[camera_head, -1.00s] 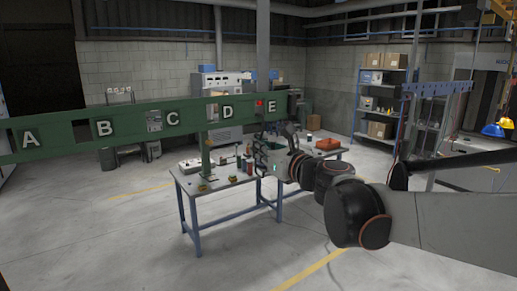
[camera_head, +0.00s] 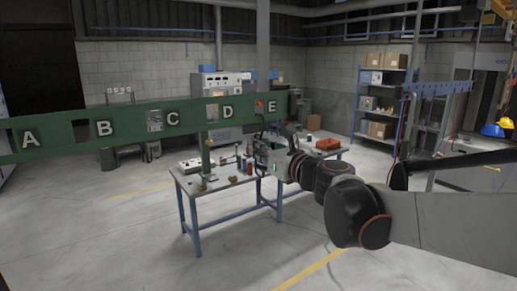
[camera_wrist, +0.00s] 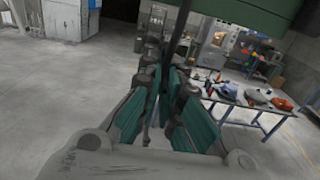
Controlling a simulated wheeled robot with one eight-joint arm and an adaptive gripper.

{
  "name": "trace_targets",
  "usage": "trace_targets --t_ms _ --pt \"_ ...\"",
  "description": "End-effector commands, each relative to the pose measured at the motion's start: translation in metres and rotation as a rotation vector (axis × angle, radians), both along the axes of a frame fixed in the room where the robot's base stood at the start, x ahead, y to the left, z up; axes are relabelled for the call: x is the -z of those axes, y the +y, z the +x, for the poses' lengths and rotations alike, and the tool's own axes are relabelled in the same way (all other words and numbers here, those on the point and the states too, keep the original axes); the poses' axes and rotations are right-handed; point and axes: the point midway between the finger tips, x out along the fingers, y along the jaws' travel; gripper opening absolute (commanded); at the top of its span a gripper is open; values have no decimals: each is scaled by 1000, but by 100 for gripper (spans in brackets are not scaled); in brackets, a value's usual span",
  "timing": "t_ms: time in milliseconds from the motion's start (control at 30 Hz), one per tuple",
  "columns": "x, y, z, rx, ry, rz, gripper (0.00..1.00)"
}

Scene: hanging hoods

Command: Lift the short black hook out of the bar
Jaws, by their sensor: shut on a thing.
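The green bar (camera_head: 75,133), lettered A to E, spans the head view and crosses the top of the wrist view (camera_wrist: 250,20). The short black hook (camera_wrist: 181,32) is a thin dark strip in the wrist view, running up from between my fingers beside the bar. My gripper (camera_head: 257,155) is below the bar near letter E. In the wrist view my gripper (camera_wrist: 166,80) is shut on the hook's lower part. The fingers hide that part, and I cannot tell how the hook's upper end sits in the bar.
A small red part (camera_head: 259,103) is on the bar between D and E. Open floor lies in front of the bench.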

Motion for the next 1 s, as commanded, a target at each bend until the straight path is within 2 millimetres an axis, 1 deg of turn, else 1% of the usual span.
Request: trace_targets --t_ms 367,1000 --pt "-2 0 0 0 0 0 0" --pt "-25 0 0 0 0 0 0"
